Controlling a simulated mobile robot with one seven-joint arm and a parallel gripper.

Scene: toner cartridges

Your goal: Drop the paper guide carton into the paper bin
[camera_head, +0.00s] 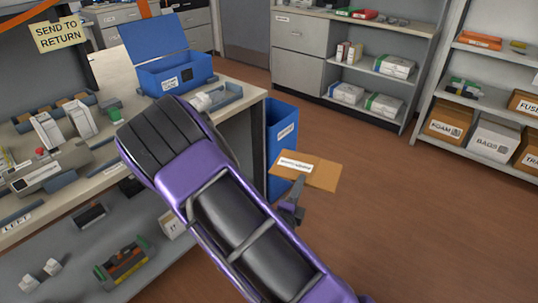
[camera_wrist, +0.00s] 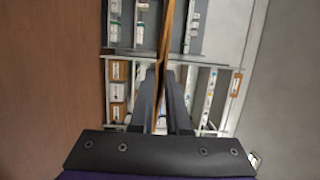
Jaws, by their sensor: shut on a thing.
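The paper guide carton (camera_head: 322,174) is a flat brown piece with a white label. My gripper (camera_head: 298,189) is shut on its near edge and holds it up off the floor. In the wrist view the carton (camera_wrist: 166,40) shows edge-on as a thin brown strip between the two dark fingers of my gripper (camera_wrist: 162,88). A tall blue bin (camera_head: 284,128) with a white label stands at the end of the bench. The carton appears lower right of the bin's rim and covers part of its side. The inside of the bin is mostly hidden.
The bench (camera_head: 240,93) bears an open blue box (camera_head: 175,72) and a grey tray, left of the bin. Shelves with boxes stand at the back and right, including a foam carton (camera_head: 449,118). The brown floor (camera_head: 420,220) at right is clear.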

